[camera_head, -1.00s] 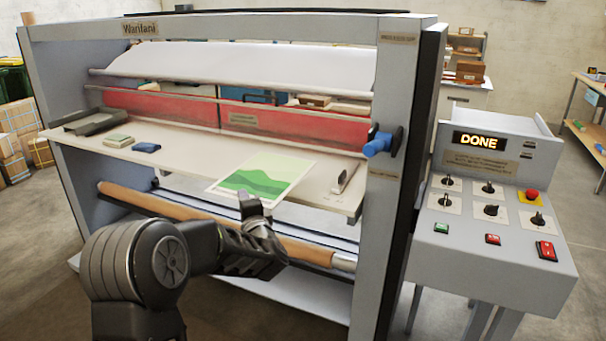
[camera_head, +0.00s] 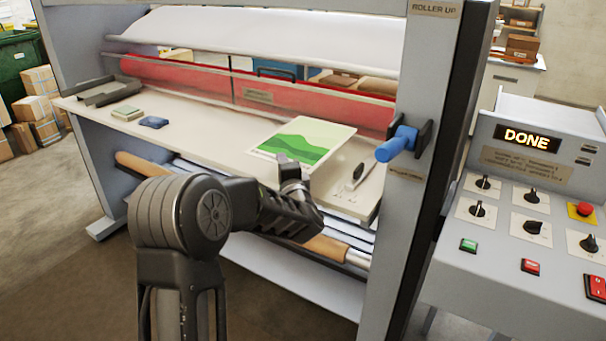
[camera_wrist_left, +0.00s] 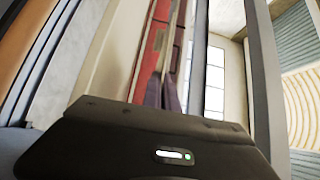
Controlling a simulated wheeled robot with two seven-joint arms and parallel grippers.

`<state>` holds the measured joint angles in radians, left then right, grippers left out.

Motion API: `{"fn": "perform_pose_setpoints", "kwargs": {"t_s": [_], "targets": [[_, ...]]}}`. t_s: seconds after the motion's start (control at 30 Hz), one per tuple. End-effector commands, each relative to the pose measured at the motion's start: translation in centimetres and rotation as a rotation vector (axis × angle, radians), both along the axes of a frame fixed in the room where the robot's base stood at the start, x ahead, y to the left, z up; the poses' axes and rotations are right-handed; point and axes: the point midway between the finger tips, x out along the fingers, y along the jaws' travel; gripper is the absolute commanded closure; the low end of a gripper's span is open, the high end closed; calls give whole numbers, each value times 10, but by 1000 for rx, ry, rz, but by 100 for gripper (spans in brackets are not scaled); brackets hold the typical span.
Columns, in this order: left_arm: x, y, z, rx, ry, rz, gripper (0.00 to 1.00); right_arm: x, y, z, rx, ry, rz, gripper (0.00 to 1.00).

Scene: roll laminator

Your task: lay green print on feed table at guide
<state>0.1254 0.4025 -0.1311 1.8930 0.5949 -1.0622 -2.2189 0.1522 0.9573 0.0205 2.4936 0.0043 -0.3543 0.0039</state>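The green print (camera_head: 303,141), a white sheet with green hills, is over the right part of the feed table (camera_head: 205,137). I cannot tell whether it rests flat. My left gripper (camera_head: 291,166) is at its front edge, fingers close together and apparently shut on that edge. In the left wrist view the dark fingers (camera_wrist_left: 164,93) are nearly together, and the green face does not show. The guide (camera_head: 355,178), a small pale strip with a dark knob, stands right of the print, with a gap between. My right gripper is out of view.
A red guard bar (camera_head: 180,76) runs behind the table. A blue handle (camera_head: 397,143) sticks out from the right post. A dark tray (camera_head: 100,92), a pad (camera_head: 127,113) and a blue item (camera_head: 153,122) lie on the left. The control box (camera_head: 530,190) reads DONE.

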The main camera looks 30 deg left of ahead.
Motion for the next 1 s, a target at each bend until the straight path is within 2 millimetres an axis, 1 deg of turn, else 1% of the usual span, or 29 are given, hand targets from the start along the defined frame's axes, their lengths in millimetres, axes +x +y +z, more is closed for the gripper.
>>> {"fn": "perform_pose_setpoints", "kwargs": {"t_s": [0.07, 0.33, 0.43, 0.67, 0.77, 1.0], "targets": [[0, 0, -8, 0, 4, 1, 100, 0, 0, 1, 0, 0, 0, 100], [0, 0, -53, -1, 4, 0, 100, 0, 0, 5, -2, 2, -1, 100], [0, 0, -60, 0, 1, 0, 100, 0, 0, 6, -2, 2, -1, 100], [0, 0, -61, 1, -1, 0, 100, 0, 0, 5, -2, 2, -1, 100], [0, 0, -64, 0, 1, 0, 100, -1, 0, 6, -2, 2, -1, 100], [0, 0, -95, -1, 3, 0, 100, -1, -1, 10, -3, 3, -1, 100]]}}
